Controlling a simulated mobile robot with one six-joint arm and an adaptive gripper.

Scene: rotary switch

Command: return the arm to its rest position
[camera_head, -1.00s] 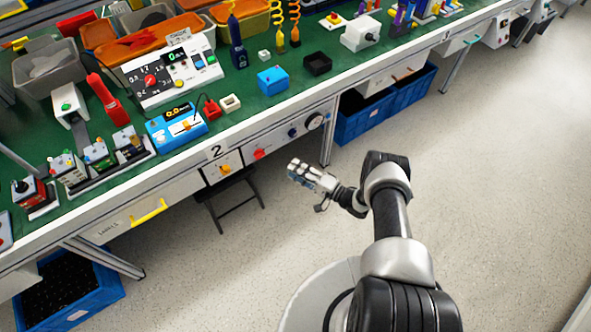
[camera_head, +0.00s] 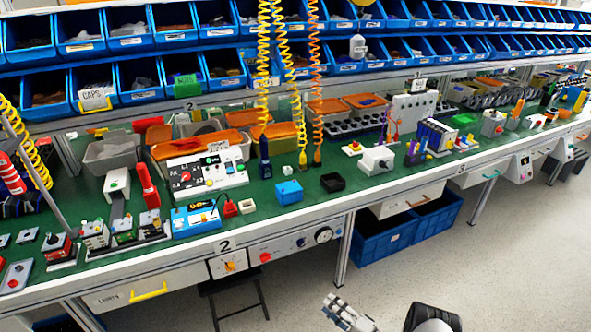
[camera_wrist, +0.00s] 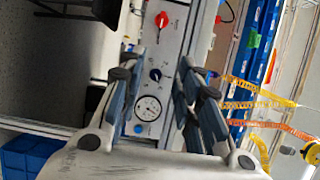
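My gripper (camera_head: 346,314) shows at the bottom edge of the head view, in front of the workbench and above the floor, with part of my arm beside it. In the wrist view my gripper (camera_wrist: 156,70) has its fingers apart, with nothing held between them. Beyond the fingers is the bench's front panel. Its red knob (camera_head: 266,257) also shows in the wrist view (camera_wrist: 162,19). The dark blue knob (camera_wrist: 155,74) and round gauge (camera_wrist: 148,108) appear between the fingers, apart from them. An orange rotary switch (camera_head: 229,267) sits on a white plate left of the red knob.
The green bench top (camera_head: 330,205) carries several devices and boxes. Blue bins (camera_head: 130,80) line the shelves behind. A black stool (camera_head: 240,300) stands below the bench, and blue crates (camera_head: 385,238) are under it. The grey floor (camera_head: 500,270) at right is clear.

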